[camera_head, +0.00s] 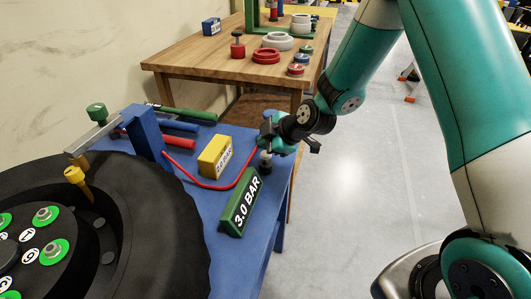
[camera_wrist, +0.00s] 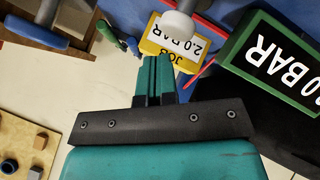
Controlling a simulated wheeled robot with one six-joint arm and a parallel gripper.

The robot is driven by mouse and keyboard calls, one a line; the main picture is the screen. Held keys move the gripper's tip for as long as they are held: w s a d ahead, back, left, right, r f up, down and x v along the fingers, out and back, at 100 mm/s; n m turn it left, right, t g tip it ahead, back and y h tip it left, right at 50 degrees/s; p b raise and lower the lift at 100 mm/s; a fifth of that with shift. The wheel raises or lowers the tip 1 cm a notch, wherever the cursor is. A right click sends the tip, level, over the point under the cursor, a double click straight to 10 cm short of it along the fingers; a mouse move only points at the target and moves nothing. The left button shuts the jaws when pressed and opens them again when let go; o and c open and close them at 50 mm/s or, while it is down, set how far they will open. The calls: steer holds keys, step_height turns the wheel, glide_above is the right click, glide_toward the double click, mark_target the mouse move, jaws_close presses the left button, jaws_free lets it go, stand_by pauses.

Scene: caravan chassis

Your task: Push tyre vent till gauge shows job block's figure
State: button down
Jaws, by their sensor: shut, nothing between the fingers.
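The green gauge block (camera_head: 240,206) on the blue bench reads 3.0 BAR in the head view. It also shows in the wrist view (camera_wrist: 268,52), where its figure is cut off. The yellow job block (camera_head: 215,157) to its left reads 2.0 BAR, clearer in the wrist view (camera_wrist: 166,44). A pale-topped plunger (camera_head: 265,157), seemingly the vent, stands by the gauge's far end; its pale head shows in the wrist view (camera_wrist: 178,24). My gripper (camera_head: 268,138) is shut and empty, close to the plunger; contact cannot be told. It also shows in the wrist view (camera_wrist: 153,68).
A black tyre (camera_head: 165,230) with a yellow fitting (camera_head: 76,176) lies at left. A red hose (camera_head: 200,184) runs across the bench (camera_head: 262,238). Tools and a blue post (camera_head: 146,135) stand behind. A wooden table (camera_head: 190,62) carries rings and parts. Open floor lies right.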

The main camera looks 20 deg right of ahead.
mark_target(265, 154)
stand_by(0.7)
steer(key=shift+f+b, duration=0.45)
steer(key=shift+b, duration=0.15)
steer(key=shift+f+b, duration=0.75)
stand_by(0.6)
steer(key=shift+r, duration=0.15)
steer(key=shift+r+p, duration=0.7)
steer(key=shift+r, duration=0.4)
steer(key=shift+r+p, duration=1.55)
steer(key=shift+r, duration=1)
